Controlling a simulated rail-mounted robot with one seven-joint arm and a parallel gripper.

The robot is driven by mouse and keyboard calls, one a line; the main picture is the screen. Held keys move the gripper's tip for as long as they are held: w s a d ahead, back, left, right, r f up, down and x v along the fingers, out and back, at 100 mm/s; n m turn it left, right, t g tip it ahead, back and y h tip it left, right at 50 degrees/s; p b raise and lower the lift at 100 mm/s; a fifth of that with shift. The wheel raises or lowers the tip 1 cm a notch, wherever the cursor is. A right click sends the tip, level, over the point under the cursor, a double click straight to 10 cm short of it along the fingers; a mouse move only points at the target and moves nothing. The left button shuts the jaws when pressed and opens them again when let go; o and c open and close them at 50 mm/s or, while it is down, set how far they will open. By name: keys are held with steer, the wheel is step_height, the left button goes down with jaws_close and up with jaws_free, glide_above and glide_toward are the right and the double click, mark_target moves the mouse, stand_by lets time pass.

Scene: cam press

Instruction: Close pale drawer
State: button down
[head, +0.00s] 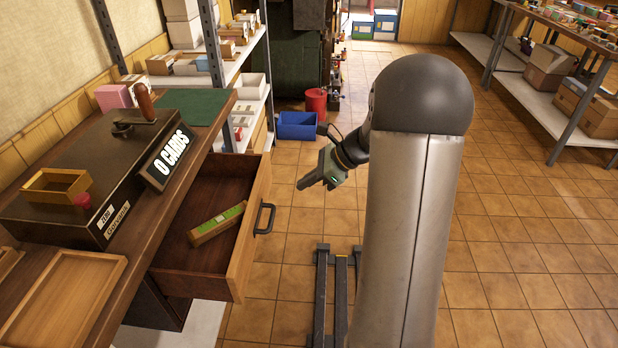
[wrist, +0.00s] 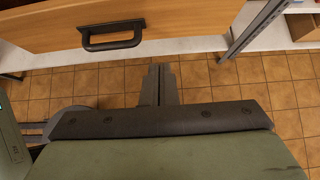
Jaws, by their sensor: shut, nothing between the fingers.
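The pale wooden drawer (head: 250,228) stands pulled out from under the bench in the head view. A dark handle (head: 264,219) is on its front. A small green-and-wood block (head: 217,224) lies inside it. In the wrist view the drawer front (wrist: 190,20) crosses the top, with the handle (wrist: 112,36) left of centre. My gripper (head: 301,186) is to the right of the drawer in the head view, apart from the handle. In the wrist view my gripper's fingers (wrist: 160,70) are together and empty, pointing toward the drawer front, a little right of the handle.
The bench top holds a dark press box (head: 95,185) with a "0 CARDS" sign (head: 169,158) and a wooden tray (head: 70,300). A blue bin (head: 298,126) and a red bucket (head: 316,101) stand on the floor behind. A shelf post (wrist: 255,30) rises right of the drawer. Tiled floor is open at right.

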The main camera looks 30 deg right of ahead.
steer(key=shift+w+a+f, duration=0.65)
steer(key=shift+w+a, duration=0.05)
steer(key=shift+a, duration=0.5)
steer(key=shift+w+a+f, duration=0.65)
steer(key=shift+w+a, duration=0.05)
steer(key=shift+a, duration=0.5)
steer(key=shift+w+a+f, duration=0.65)
steer(key=shift+w+a, duration=0.05)
steer(key=shift+a, duration=0.5)
